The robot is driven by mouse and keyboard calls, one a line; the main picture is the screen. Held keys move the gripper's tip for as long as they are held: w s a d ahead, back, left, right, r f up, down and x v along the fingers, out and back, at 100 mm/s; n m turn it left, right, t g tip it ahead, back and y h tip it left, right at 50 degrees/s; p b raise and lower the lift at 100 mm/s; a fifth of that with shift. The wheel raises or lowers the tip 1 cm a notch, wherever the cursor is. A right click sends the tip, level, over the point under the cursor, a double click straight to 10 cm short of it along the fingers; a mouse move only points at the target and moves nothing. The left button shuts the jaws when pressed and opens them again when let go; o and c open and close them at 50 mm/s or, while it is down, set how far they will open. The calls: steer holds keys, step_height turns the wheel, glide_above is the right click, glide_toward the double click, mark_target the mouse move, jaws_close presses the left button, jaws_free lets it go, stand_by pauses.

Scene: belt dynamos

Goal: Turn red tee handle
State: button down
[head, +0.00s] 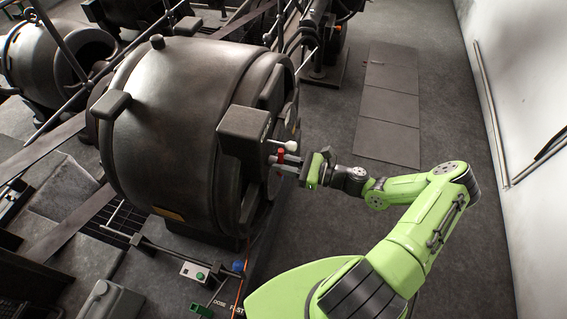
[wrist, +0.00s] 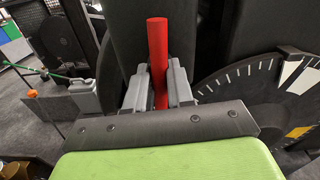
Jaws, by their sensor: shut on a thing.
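The red tee handle (head: 280,156) is on the end face of the large dark dynamo (head: 165,110). In the wrist view the red bar (wrist: 158,60) stands upright between the two grey fingers. My gripper (head: 287,163) reaches the handle from the right in the head view. In the wrist view my gripper (wrist: 158,88) is shut on the bar, with a finger on each side. The bar's lower part is hidden behind the gripper's dark plate.
A white-knobbed handle (head: 291,146) sits just beside the red one. A dial with white marks (wrist: 265,85) is to the right in the wrist view. A box with a green button (head: 195,272) is on the floor. Grey floor panels (head: 388,105) lie clear beyond my arm.

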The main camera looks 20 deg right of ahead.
steer(key=n+b, duration=0.1)
steer(key=n, duration=0.3)
steer(key=shift+n, duration=0.4)
steer(key=n+b, duration=0.1)
steer(key=n, duration=0.3)
steer(key=shift+n, duration=0.3)
steer(key=c, duration=0.7)
jaws_free()
